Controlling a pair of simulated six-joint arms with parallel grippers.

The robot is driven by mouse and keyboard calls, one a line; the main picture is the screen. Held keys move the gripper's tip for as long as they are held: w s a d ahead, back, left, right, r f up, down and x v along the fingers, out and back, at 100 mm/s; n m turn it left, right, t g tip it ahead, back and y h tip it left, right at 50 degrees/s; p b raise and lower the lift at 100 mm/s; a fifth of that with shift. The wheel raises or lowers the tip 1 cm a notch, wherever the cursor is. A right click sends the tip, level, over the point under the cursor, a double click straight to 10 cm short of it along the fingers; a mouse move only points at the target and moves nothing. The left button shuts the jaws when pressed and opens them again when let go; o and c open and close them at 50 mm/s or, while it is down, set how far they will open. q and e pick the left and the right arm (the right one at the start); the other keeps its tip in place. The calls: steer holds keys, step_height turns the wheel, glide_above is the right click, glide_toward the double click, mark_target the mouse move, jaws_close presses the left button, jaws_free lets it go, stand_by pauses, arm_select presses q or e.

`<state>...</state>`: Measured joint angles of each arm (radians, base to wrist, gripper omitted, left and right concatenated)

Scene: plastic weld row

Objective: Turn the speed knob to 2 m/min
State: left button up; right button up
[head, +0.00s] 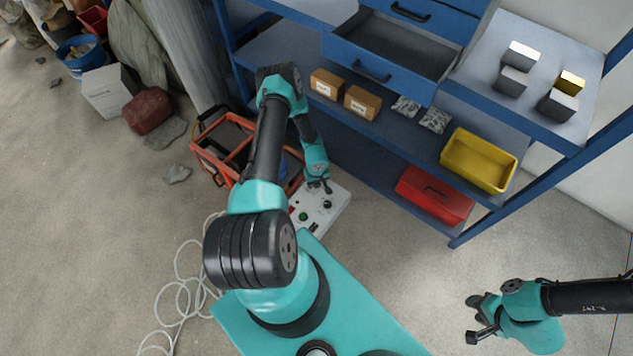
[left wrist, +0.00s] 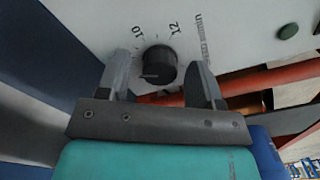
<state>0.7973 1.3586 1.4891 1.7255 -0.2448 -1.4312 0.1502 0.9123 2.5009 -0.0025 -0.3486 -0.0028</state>
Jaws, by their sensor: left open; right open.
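The speed knob (left wrist: 159,62) is a black round knob on a pale control panel (left wrist: 235,30). Beside it the marks "10" and "12" and small unit lettering show. A light line on the knob points left in the left wrist view. My left gripper (head: 320,187) is open over the panel, which also shows in the head view (head: 336,193). In the left wrist view its fingers stand on either side of the knob with gaps; whether they touch it lower down I cannot tell. My right gripper (head: 478,318) is open and empty at the lower right, far from the panel.
A green button (left wrist: 288,31) sits on the panel beside the knob. An orange frame (head: 216,160) stands behind the panel. A blue shelf unit (head: 360,140) with a yellow bin (head: 478,161) and red box (head: 434,196) stands behind. A white cable (head: 180,290) lies on the floor at left.

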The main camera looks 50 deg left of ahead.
arm_select(q)
steer(key=c, duration=0.9)
